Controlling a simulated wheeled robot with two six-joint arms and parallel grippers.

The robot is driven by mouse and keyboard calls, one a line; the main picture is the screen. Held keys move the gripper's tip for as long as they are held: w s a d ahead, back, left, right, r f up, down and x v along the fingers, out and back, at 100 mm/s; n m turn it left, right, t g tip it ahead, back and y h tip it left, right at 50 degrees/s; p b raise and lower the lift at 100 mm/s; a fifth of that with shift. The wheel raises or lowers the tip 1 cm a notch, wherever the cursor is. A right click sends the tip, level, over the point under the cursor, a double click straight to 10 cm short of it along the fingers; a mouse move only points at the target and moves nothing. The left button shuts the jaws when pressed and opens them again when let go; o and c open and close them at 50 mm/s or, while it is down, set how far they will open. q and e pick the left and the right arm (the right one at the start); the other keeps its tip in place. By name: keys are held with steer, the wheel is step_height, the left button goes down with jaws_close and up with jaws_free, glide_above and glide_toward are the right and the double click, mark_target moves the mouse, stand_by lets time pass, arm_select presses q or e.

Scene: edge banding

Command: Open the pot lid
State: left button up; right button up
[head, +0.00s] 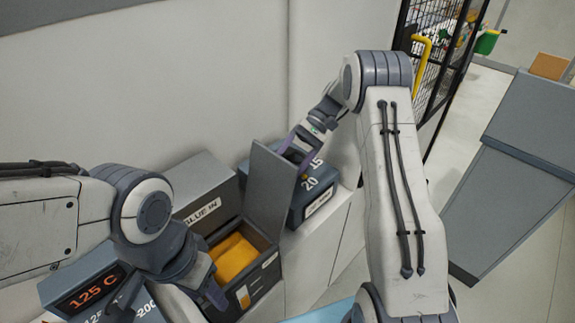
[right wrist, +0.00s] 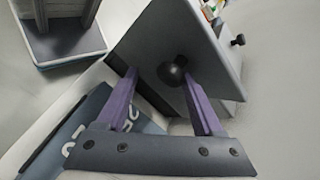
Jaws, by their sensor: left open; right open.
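The pot (head: 262,282) is a dark box at lower centre in the head view, with orange-yellow content (head: 236,258) showing inside. Its grey lid (head: 268,192) stands raised, roughly upright, on the pot's far right side, so the opening is exposed. In the right wrist view the lid (right wrist: 205,45) shows a black knob (right wrist: 173,71). My right gripper (right wrist: 160,78) is open, its purple fingers on either side of the knob; contact cannot be told. My left gripper (head: 212,292) is open beside the pot's near left edge, partly hidden by its own wrist.
A grey box labelled "GLUE IN" (head: 203,188) stands behind the pot. A blue-grey box with numbers (head: 318,196) is right of the lid. A unit reading "125 C" (head: 90,290) sits at lower left. A black mesh fence (head: 428,70) stands at the back right.

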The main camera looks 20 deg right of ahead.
steer(key=s+d+r+b, duration=0.5)
steer(key=s+d+r, duration=0.3)
steer(key=r, duration=0.3)
steer(key=shift+s+d, duration=0.15)
stand_by(0.5)
